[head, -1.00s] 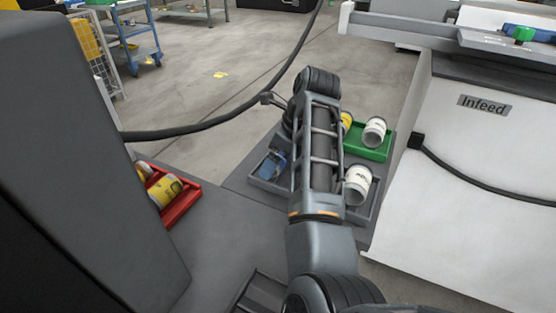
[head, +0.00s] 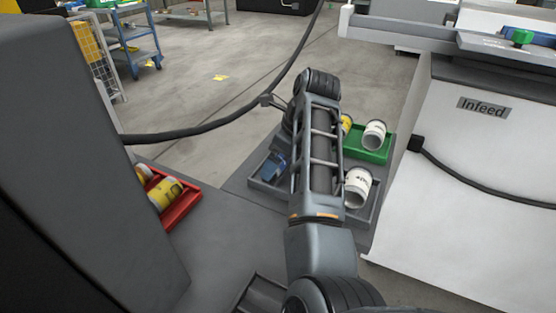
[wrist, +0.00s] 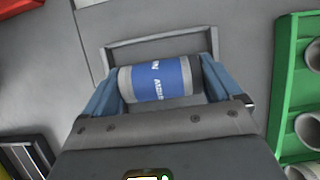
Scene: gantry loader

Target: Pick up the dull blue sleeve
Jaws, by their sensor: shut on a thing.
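The dull blue sleeve (wrist: 160,79) lies across the wrist view, a short cylinder with a blue band, white lettering and grey ends. My gripper (wrist: 161,82) is shut on it, with one blue finger at each end. In the head view my arm covers much of this spot. A blue patch (head: 273,167) shows left of the arm over the grey tray (head: 262,187); I cannot tell there whether it is finger or sleeve. The tray's rim also shows behind the sleeve in the wrist view (wrist: 160,41). Whether the sleeve touches the tray floor is unclear.
A white sleeve (head: 357,189) lies at the right of the grey tray. A green tray (head: 369,155) behind holds white and yellow sleeves. A red tray (head: 182,211) with yellow sleeves is at left. The white Infeed cabinet (head: 470,170) stands close on the right.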

